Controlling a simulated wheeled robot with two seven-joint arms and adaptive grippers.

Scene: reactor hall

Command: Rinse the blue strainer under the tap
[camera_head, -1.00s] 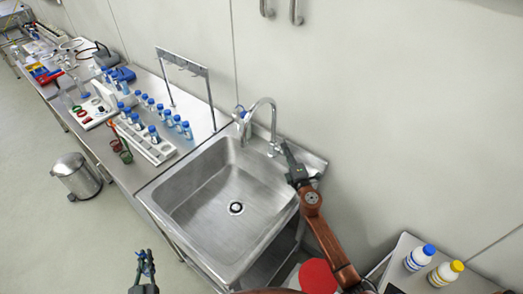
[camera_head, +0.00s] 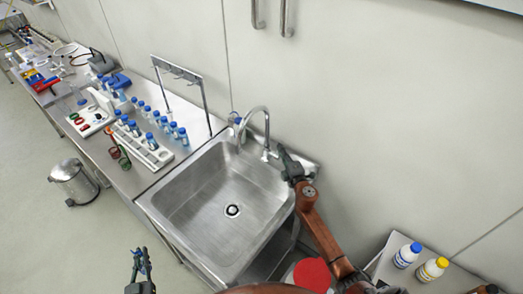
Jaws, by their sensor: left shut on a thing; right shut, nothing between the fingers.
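The steel sink (camera_head: 172,208) is in the middle of the head view, with a dark round drain in its floor. The arched tap (camera_head: 267,130) stands at its back right corner; I see no clear stream of water. My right gripper (camera_head: 281,151) is shut and empty, close beside the tap's base; whether it touches the tap is unclear. My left gripper (camera_head: 139,259) is at the bottom left, in front of the sink and outside it.
A bench left of the sink carries a white rack (camera_head: 140,146) with several blue-capped bottles and a metal hook stand (camera_head: 203,88). A steel bin (camera_head: 75,182) stands on the floor. Two bottles (camera_head: 407,256) stand on a surface at the lower right. The basin looks empty.

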